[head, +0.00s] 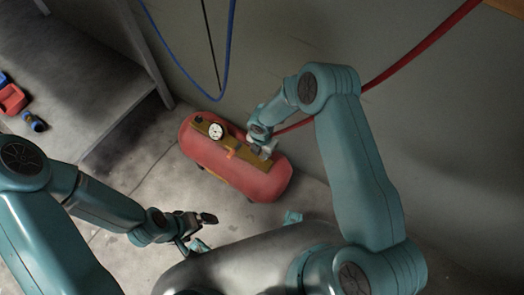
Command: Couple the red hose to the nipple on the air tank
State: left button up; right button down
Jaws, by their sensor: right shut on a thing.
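The red air tank (222,163) lies on the floor by the wall, with a tan top plate and a white round gauge (215,131). The red hose (420,52) comes down from the upper right, passes behind my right arm and shows again beside the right gripper. My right gripper (262,151) is low over the right end of the tank, shut on the red hose. The hose tip and the nipple are hidden or too small to make out, so I cannot tell whether they touch. My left gripper (201,231) is open and empty, in front of the tank.
A blue hose (229,50) and a black cable (211,45) hang by the wall above the tank. A grey bench (75,75) stands at the left, with red and blue items (12,99) near it. The floor left of the tank is clear.

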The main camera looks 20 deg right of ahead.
dwell(0.4)
jog(key=shift+f+b, duration=0.2)
jog(key=shift+b, duration=0.1)
jog(key=shift+f+b, duration=0.75)
jog(key=shift+b, duration=0.25)
dwell(0.9)
jog(key=c, duration=0.8)
grip_release()
jog(key=shift+r, duration=0.15)
notch_tip(320, 180, up, 16)
jog(key=p, duration=0.5)
jog(key=shift+r, duration=0.1)
